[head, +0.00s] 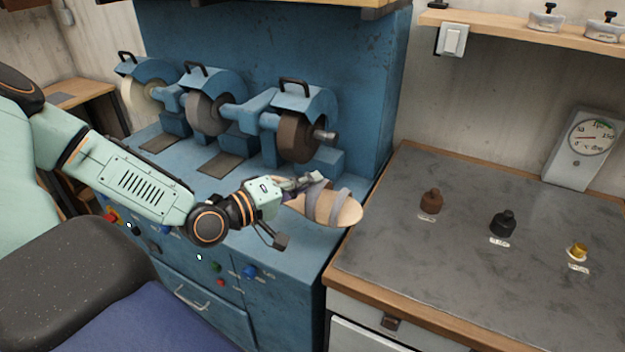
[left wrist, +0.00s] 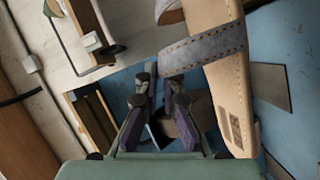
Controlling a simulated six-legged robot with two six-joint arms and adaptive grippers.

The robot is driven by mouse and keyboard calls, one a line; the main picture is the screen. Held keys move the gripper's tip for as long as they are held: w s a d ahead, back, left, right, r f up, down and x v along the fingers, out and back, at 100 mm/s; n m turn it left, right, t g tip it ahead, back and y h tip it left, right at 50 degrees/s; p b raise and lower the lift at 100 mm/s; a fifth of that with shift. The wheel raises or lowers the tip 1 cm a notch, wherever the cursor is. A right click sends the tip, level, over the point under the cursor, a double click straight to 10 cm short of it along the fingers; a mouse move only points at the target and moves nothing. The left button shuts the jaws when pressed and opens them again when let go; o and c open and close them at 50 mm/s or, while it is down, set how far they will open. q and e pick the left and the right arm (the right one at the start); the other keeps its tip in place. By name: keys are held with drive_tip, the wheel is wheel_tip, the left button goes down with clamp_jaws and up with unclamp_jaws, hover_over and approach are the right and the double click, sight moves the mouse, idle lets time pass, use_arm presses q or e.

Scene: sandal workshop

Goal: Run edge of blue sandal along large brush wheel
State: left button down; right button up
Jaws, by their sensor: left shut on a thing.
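The sandal (head: 324,206) has a tan sole and grey-blue straps. My left gripper (head: 303,184) is shut on it and holds it in front of the grinding machine, toe end pointing right. In the left wrist view the sandal (left wrist: 228,85) lies at the right, its stitched strap beside the fingers (left wrist: 163,88); the exact grip contact is hard to see. A dark brown wheel (head: 297,137), seemingly the large brush wheel, is the rightmost of three wheels. The sandal is below and in front of it, apart from it. My right gripper is not in view.
A grey wheel (head: 204,114) and a pale wheel (head: 138,96) stand to the left under blue guards. Buttons line the machine's front.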

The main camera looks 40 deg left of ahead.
use_arm(q)
drive_tip(key=shift+w+a+b, duration=0.5)
drive_tip(key=shift+w+b, duration=0.05)
drive_tip(key=shift+w, duration=0.15)
drive_tip(key=shift+w+r+b, duration=0.1)
drive_tip(key=shift+w+b, duration=0.25)
drive_tip(key=shift+b, duration=0.05)
drive_tip(key=shift+w+d+r+b, duration=0.2)
drive_tip(key=shift+w+b, duration=0.25)
drive_tip(key=shift+w, duration=0.15)
drive_tip(key=shift+w+d+r+b, duration=0.1)
drive_tip(key=shift+w+r+b, duration=0.1)
drive_tip(key=shift+w+b, duration=0.3)
drive_tip(key=shift+w+a, duration=0.1)
drive_tip(key=shift+w, duration=0.25)
drive_tip(key=shift+w+a+r+b, duration=0.2)
drive_tip(key=shift+w+a+b, duration=0.05)
drive_tip(key=shift+a+b, duration=0.05)
drive_tip(key=shift+d, duration=0.2)
drive_tip(key=shift+a, duration=0.2)
drive_tip(key=shift+w+d, duration=0.1)
drive_tip(key=shift+w, duration=0.05)
